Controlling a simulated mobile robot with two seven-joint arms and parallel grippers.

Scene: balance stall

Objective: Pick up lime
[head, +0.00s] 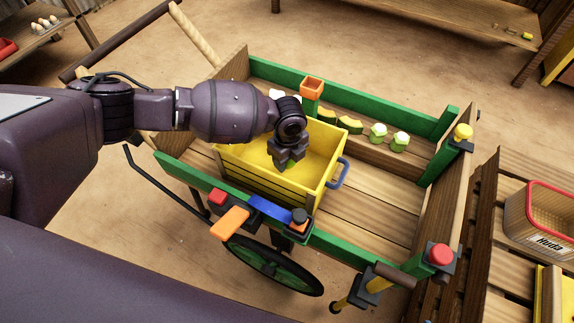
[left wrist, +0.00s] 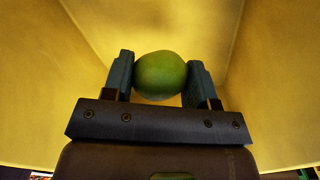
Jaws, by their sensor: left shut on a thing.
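The lime (left wrist: 160,75) is round and green and sits between the two fingers of my left gripper (left wrist: 160,78) in the left wrist view. The fingers touch it on both sides. In the head view my left gripper (head: 286,160) points down inside the yellow crate (head: 322,170), and a bit of the lime (head: 289,166) shows below the fingers. The yellow crate walls fill the left wrist view around it. I cannot tell whether the lime touches the crate floor. My right gripper is not in view.
The crate stands on a wooden cart with green side boards (head: 430,130). Yellow and green pieces (head: 377,135) line its far side. An orange square cup (head: 312,86) stands on a far post. A basket (head: 545,215) sits on the slatted bench at right.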

